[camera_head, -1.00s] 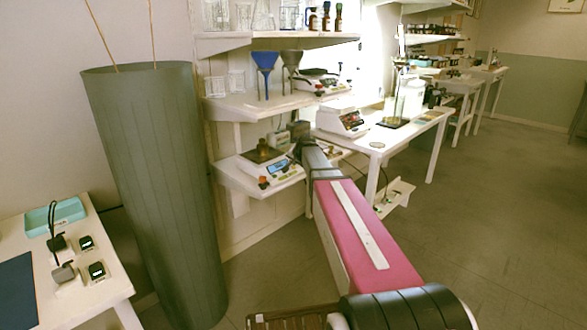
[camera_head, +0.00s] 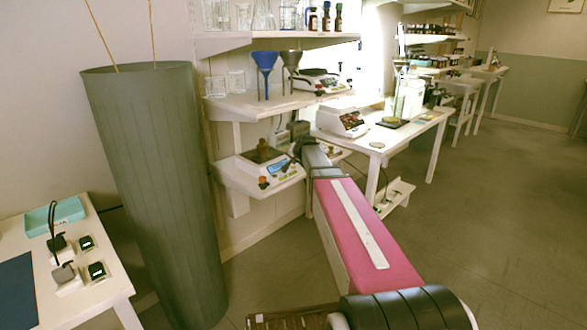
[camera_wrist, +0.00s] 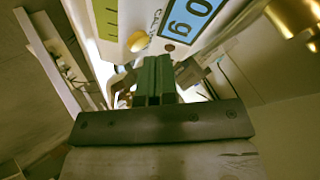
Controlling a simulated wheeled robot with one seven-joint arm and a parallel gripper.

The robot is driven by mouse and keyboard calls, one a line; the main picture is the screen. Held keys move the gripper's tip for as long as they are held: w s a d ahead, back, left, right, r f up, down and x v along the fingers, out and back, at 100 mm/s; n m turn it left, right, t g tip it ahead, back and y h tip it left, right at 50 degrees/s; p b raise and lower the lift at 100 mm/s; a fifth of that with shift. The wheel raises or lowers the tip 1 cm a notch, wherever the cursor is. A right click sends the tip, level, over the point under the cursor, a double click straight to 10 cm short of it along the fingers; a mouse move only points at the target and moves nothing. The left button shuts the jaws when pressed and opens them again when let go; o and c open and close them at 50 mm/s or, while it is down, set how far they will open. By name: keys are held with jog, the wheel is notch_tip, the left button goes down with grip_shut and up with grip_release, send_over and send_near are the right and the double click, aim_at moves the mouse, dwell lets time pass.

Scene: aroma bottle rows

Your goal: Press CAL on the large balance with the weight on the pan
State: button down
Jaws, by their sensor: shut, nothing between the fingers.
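The large balance (camera_head: 237,178) stands on the low shelf, with a dark brown weight (camera_head: 262,153) on its pan. Its blue display (camera_head: 278,170) faces front. I cannot tell whether the fingertips touch the balance. In the head view my gripper is small and dark, right of the balance.
A second balance (camera_head: 343,121) stands on the white table to the right, and another (camera_head: 318,80) on the shelf above. Blue (camera_head: 264,62) and grey (camera_head: 290,60) funnels stand on that shelf. A tall green cylinder (camera_head: 155,190) is at left. Brass-coloured objects (camera_wrist: 295,14) edge the wrist view.

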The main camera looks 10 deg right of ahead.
aim_at(295, 167)
jog(key=shift+r, duration=0.3)
jog(key=shift+r, duration=0.1)
jog(key=shift+r, duration=2.4)
jog(key=s+f+n+g, duration=0.2)
jog(key=s+f, duration=0.6)
jog(key=s, duration=0.4)
jog(key=s+f+n+g+h, duration=0.1)
jog(key=s+f+g, duration=0.3)
jog(key=s+f, duration=0.4)
jog(key=s+f+n+g+h, duration=0.1)
jog(key=s+f+n+g, duration=0.2)
jog(key=s+f, duration=0.5)
jog(key=s, duration=0.9)
jog(key=shift+a+f+n, duration=0.2)
jog(key=shift+a+n, duration=0.1)
